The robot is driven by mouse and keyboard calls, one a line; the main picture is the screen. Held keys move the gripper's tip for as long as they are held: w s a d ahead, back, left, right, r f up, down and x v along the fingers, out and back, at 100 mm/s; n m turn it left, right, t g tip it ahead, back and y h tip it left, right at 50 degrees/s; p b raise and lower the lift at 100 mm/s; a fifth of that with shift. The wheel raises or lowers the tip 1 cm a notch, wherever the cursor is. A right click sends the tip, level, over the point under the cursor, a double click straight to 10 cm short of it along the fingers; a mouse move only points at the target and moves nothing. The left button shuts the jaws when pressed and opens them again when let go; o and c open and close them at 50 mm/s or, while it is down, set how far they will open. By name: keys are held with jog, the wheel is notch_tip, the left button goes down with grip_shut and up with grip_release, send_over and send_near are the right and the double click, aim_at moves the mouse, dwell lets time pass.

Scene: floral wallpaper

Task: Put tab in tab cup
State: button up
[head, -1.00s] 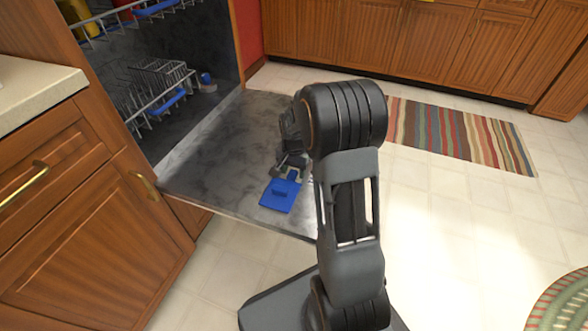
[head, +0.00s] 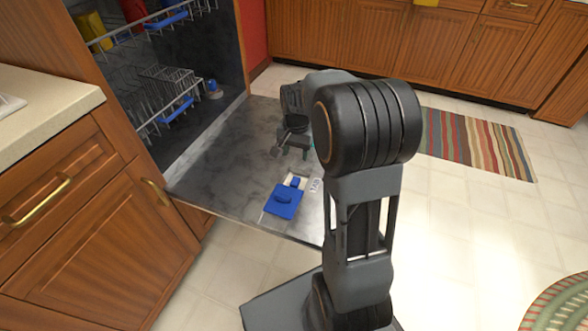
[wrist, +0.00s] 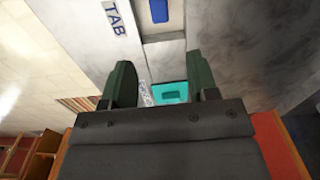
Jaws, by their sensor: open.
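My gripper (head: 292,150) is open and hangs over the lowered dishwasher door, apart from the blue panel. In the wrist view its two dark green fingers (wrist: 160,85) stand wide apart. A small blue block, which looks like the tab (wrist: 160,12), sits in a pale recess, likely the tab cup (wrist: 158,32), beside a white TAB label (wrist: 116,18). In the head view the blue block (head: 296,181) shows in the pale recess at the upper edge of a blue panel (head: 284,203). A teal part (wrist: 174,93) shows between the fingers; I cannot tell what it is.
The dishwasher door (head: 215,185) lies open and flat. Its racks (head: 165,95) hold blue items. A wooden cabinet (head: 110,225) stands close at left.

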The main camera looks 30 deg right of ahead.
jog(key=s+a+r+n+t, duration=0.1)
jog(key=s+a+n, duration=0.3)
jog(key=s, duration=0.4)
jog(key=s+a+r+n+t, duration=0.1)
jog(key=s+a+r+n, duration=0.2)
jog(key=s+a+n, duration=0.2)
jog(key=s, duration=0.2)
jog(key=shift+s+a+r+t, duration=0.2)
jog(key=shift+s+t, duration=0.1)
jog(key=shift+s, duration=0.1)
jog(key=shift+r, duration=0.1)
jog(key=w+p+v, duration=0.2)
jog(key=p+v, duration=0.8)
jog(key=w+r+p+v, duration=0.1)
jog(key=w+p+v, duration=0.2)
jog(key=p+v, duration=0.8)
jog(key=w+r+p+v, duration=0.1)
jog(key=w+p+v, duration=0.2)
jog(key=p+v, duration=0.7)
jog(key=shift+s+a+r+t+p, duration=0.15)
jog(key=shift+s+r+t+p, duration=0.25)
jog(key=shift+r, duration=0.3)
